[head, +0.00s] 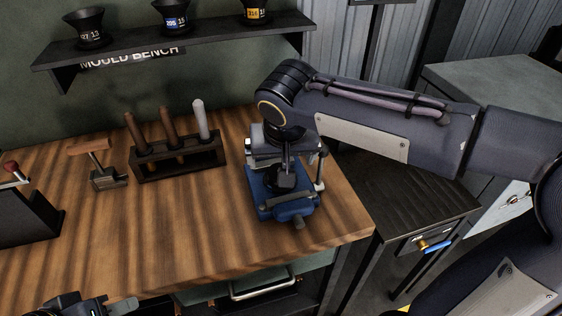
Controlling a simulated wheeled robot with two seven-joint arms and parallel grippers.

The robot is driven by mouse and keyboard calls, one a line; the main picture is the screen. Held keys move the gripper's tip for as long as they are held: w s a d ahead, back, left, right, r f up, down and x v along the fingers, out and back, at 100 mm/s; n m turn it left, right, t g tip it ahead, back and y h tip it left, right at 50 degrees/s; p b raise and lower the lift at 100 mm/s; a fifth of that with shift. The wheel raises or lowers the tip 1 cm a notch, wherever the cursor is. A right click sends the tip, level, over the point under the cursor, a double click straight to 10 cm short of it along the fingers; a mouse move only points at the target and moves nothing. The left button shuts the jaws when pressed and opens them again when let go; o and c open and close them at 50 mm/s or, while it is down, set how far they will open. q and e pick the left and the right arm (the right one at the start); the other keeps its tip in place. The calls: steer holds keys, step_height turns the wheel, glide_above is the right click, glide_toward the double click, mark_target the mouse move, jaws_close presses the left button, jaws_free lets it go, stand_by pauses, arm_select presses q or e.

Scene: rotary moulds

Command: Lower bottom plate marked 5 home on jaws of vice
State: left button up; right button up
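The blue vice (265,205) stands on the wooden bench near its right front corner. My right arm comes in from the right, and its wrist hangs over the vice. My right gripper (286,172) points down at the vice, largely hidden by the wrist; its fingertips cannot be made out clearly. A grey flat piece (257,144) shows at the jaws beside the wrist. I cannot tell whether it is the bottom plate or part of the vice, and no 5 is readable. My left gripper (118,306) is at the bottom left edge, partly cut off, with no object visible in it.
A dark rack (180,160) with upright handled tools stands left of the vice. A wooden-handled tool (107,178) and a dark box with a red-knobbed lever (25,215) are further left. A shelf (180,50) holds dark cups. The front middle of the bench is clear.

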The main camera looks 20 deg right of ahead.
steer(key=shift+r, duration=0.1)
step_height(320, 180, up, 7)
steer(key=p, duration=0.5)
steer(key=shift+p, duration=0.35)
stand_by(0.5)
steer(key=s+d+f+y, duration=0.2)
steer(key=s+d+f, duration=0.2)
steer(key=s, duration=0.5)
steer(key=s+d+f+t+y, duration=0.1)
steer(key=s+d+f, duration=0.3)
steer(key=s, duration=0.6)
steer(key=shift+f+y, duration=0.8)
